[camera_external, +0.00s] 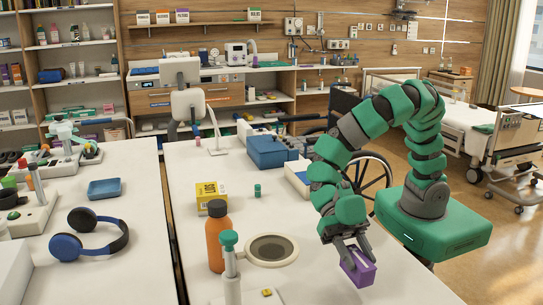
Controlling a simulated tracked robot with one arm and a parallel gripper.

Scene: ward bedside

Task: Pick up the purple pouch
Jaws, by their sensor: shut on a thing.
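The purple pouch (359,272) is a small box-like thing with a pale mark on its face. It is at the near right part of the white table, tilted in the picture. My gripper (350,255) points down over it and is shut on it, with the fingers on its upper part. I cannot tell whether the pouch touches the table or is just above it.
An orange bottle (217,237), a round magnifier ring (272,249) and a yellow box (211,198) stand left of my gripper. A blue case (272,151) is farther back. The white table (330,285) is bare around the pouch; its right edge is close.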

